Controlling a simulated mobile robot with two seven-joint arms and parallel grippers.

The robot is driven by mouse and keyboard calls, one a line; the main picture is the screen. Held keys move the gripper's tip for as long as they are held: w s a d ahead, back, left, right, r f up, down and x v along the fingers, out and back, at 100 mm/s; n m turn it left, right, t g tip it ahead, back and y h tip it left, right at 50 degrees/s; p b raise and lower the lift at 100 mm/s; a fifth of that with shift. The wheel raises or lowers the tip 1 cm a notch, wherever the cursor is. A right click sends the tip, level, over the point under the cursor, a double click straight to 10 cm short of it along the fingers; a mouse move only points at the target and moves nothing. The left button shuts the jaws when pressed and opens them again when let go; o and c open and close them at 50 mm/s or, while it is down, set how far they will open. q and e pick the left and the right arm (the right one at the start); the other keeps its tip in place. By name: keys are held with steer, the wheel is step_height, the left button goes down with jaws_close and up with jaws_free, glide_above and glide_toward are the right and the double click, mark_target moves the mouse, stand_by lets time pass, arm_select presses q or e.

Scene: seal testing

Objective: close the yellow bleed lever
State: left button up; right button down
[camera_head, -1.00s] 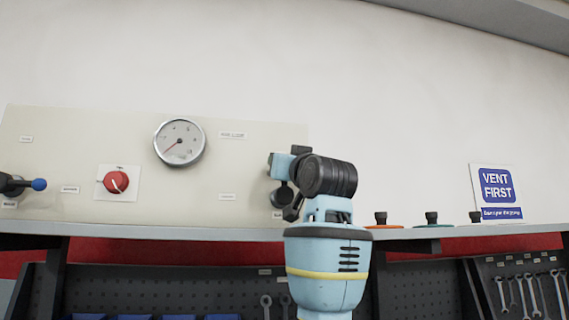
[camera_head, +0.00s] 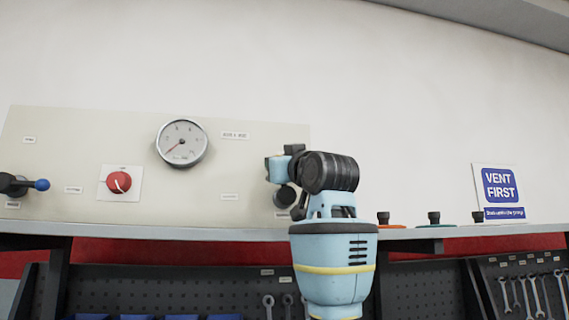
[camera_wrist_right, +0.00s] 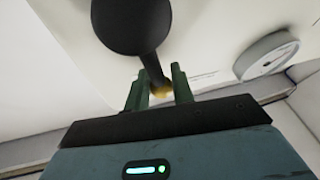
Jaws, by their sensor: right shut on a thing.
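In the right wrist view, my right gripper (camera_wrist_right: 160,84) has its two green fingers on either side of the yellow end of the bleed lever (camera_wrist_right: 163,91) and is shut on it. A dark rod with a round black part (camera_wrist_right: 121,24) runs down to that yellow end. In the head view, my right arm stands in front of the right end of the panel. The yellow lever cannot be made out there, and the fingertips are hidden behind my wrist. My left gripper is in neither view.
The pale panel (camera_head: 75,125) carries a round gauge (camera_head: 182,143), a red knob (camera_head: 119,182) and a blue-tipped lever (camera_head: 41,185). Several black-knobbed parts stand on the shelf at right, near a "VENT FIRST" sign (camera_head: 499,186). Wrenches hang below.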

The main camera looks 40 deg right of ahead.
steer(key=n+y, duration=0.1)
steer(key=n, duration=0.1)
steer(key=w+a+f+n, duration=0.1)
steer(key=n, duration=0.1)
steer(key=a+n+g+y, duration=0.1)
steer(key=shift+w+a+f+n+y, duration=0.1)
steer(key=shift+w+f+n+y, duration=0.1)
steer(key=shift+n+y, duration=0.15)
steer(key=n, duration=0.1)
steer(key=a+f+n+g, duration=0.1)
steer(key=n+y, duration=0.1)
steer(key=n, duration=0.1)
steer(key=shift+w+a+f, duration=0.2)
steer(key=shift+w+f, duration=0.1)
steer(key=shift+w, duration=0.1)
steer(key=f+n+g, duration=0.1)
steer(key=a+f+n, duration=0.1)
steer(key=n, duration=0.1)
steer(key=shift+w+g, duration=0.2)
steer(key=shift+g, duration=0.2)
steer(key=shift+w+a+f+n+g, duration=0.1)
steer(key=shift+f+n+g, duration=0.85)
steer(key=shift+n, duration=0.6)
steer(key=shift+f, duration=0.25)
steer(key=c, duration=1.6)
jaws_free()
steer(key=shift+o, duration=0.7)
steer(key=shift+r, duration=0.1)
